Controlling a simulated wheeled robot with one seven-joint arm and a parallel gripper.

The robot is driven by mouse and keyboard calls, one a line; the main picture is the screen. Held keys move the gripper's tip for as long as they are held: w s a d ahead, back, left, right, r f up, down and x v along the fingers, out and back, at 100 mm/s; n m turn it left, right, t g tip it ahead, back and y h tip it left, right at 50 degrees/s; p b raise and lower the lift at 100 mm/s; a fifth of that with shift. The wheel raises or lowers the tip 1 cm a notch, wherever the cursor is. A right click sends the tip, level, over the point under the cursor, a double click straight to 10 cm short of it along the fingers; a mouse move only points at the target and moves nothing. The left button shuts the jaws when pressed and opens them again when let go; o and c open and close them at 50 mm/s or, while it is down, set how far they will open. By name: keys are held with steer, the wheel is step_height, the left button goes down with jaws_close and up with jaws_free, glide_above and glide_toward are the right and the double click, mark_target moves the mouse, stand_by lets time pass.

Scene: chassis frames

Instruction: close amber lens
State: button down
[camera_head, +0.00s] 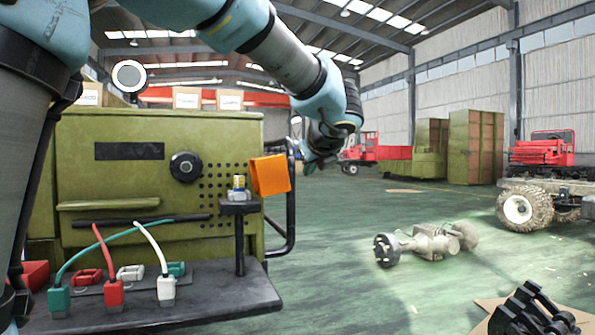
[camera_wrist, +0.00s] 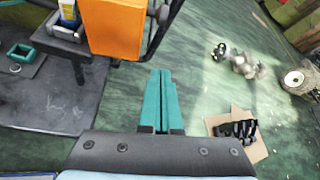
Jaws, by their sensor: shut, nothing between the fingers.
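The amber lens (camera_head: 271,174) is an orange box-like piece, slightly tilted, at the upper right of a small black stand (camera_head: 240,208). A small bulb-like part (camera_head: 238,186) in yellow, blue and grey sits uncovered on the stand, left of the lens. In the wrist view the lens (camera_wrist: 118,25) is at the top, left of centre, with the stand's plate (camera_wrist: 62,33) left of it. My gripper (camera_wrist: 161,75) has green fingers pressed together and empty, pointing just right of and below the lens in that view. In the head view my dark wrist hangs right of the lens; the fingertips are hard to make out.
A green cabinet (camera_head: 130,150) stands behind a dark shelf (camera_head: 215,293) with green, red and white plugs. A black curved rail (camera_head: 291,205) is close behind the lens.

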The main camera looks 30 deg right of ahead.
mark_target(275, 173)
steer(key=x, duration=1)
steer(key=r, duration=0.1)
steer(key=a+r+p, duration=0.1)
steer(key=r, duration=0.1)
steer(key=shift+w+a+r, duration=0.2)
steer(key=shift+w+r, duration=0.1)
steer(key=shift+r, duration=0.1)
